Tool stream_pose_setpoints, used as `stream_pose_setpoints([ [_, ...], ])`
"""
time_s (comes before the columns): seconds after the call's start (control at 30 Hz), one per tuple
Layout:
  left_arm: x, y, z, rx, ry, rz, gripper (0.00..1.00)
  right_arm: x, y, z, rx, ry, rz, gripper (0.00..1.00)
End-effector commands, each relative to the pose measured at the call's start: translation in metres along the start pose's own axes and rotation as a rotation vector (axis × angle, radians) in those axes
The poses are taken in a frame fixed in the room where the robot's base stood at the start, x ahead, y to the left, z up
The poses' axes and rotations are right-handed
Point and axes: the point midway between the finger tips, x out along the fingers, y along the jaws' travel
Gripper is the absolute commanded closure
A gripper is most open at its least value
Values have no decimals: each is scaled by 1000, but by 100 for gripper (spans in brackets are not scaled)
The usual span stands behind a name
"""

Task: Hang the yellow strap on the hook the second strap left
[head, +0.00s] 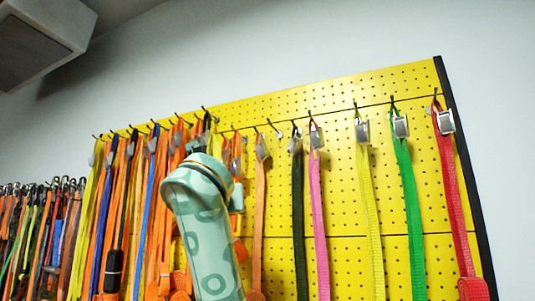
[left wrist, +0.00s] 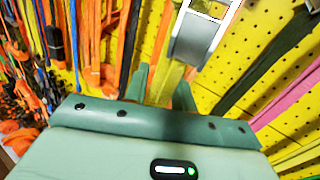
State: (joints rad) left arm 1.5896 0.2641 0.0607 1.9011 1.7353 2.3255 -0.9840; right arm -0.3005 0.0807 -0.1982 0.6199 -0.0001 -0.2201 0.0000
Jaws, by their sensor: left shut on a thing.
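In the left wrist view my left gripper (left wrist: 162,88) is shut on a yellow strap (left wrist: 165,77), with a large silver buckle (left wrist: 194,40) just above the fingers. In the head view my left arm stands in front of the board and hides most of that gripper and its strap. A hook (head: 274,126) right of the orange strap (head: 260,200) looks bare. Another yellow strap (head: 370,210) hangs on the board further right. My right gripper is not in view.
The yellow pegboard (head: 340,150) carries a dark strap (head: 298,210), a pink strap (head: 319,220), a green strap (head: 411,210) and a red strap (head: 456,200). Crowded orange and blue straps (head: 155,190) hang to the left. A dark edge (head: 465,170) ends the board at right.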

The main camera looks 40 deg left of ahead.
Motion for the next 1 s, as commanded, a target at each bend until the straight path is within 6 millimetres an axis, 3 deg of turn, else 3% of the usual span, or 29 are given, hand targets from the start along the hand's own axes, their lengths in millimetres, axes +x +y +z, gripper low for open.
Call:
stream_pose_setpoints([
  [0.03,2,5,20,-8,0,-11,99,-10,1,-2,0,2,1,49],
  [0.17,10,11,56,-19,7,-82,99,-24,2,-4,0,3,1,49],
  [0.27,14,2,81,-29,22,-215,99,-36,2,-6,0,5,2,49],
  [0.33,13,-14,91,-36,40,-349,99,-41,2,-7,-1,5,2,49],
  [0.5,-1,-59,94,-49,84,-654,99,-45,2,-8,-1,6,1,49],
  [0.7,-24,-100,85,-69,133,-924,99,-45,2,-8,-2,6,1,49],
  [0.83,-34,-110,84,-87,154,-997,99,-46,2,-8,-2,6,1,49],
  [1.0,-30,-114,85,-90,160,-1003,99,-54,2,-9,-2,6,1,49],
])
